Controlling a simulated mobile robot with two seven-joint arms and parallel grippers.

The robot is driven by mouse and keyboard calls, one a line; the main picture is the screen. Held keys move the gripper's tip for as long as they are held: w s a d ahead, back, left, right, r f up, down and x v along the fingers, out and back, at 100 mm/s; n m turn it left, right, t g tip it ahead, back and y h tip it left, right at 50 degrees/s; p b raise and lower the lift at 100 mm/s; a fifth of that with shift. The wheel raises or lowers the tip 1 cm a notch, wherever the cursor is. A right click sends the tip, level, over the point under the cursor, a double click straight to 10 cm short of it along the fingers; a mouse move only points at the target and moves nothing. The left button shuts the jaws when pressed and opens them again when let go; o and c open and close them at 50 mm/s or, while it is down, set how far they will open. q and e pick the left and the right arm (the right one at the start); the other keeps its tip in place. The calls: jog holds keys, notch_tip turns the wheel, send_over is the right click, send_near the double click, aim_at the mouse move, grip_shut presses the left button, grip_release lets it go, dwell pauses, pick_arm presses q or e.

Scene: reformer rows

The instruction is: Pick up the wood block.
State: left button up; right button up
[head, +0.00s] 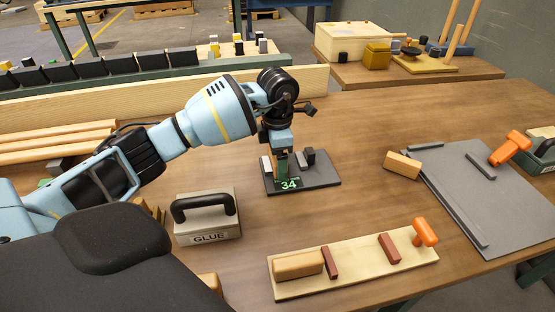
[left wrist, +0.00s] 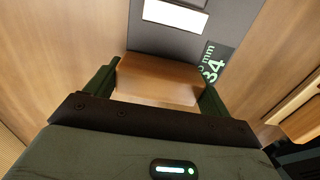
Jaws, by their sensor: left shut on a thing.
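My left gripper (head: 281,172) reaches down over a dark grey base plate (head: 318,180) marked "34" in the middle of the table. In the left wrist view, its two green fingers (left wrist: 160,88) are shut on a wood block (left wrist: 160,72), one on each side. The plate lies just beyond the block there, with a white patch and the "34 mm" label. In the head view the gripper mostly hides the held block, and I cannot tell whether it touches the plate. My right gripper is in neither view.
A GLUE box (head: 207,216) with a black handle stands left of the plate. A pale board (head: 355,262) with a wooden piece and red-brown strips lies in front. Another wooden piece (head: 402,165) lies beside the grey panel (head: 490,195) at right. Table between is clear.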

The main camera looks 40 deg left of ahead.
pick_arm(q)
jog(key=shift+r, duration=0.1)
jog(key=shift+r, duration=0.4)
jog(key=r, duration=0.2)
jog(key=shift+s+d+r, duration=0.15)
jog(key=shift+s+r, duration=0.15)
jog(key=shift+s, duration=0.1)
jog(key=s+d, duration=0.2)
jog(key=s, duration=0.2)
jog(key=s+d, duration=0.2)
jog(key=s, duration=0.2)
jog(key=s+d+r, duration=0.1)
jog(key=s, duration=0.3)
jog(key=shift+s+d+r, duration=0.1)
jog(key=shift+s+d, duration=0.15)
jog(key=shift+d, duration=0.15)
jog(key=shift+s+d+r, duration=0.1)
jog(key=shift+s+d, duration=0.15)
jog(key=shift+s, duration=0.4)
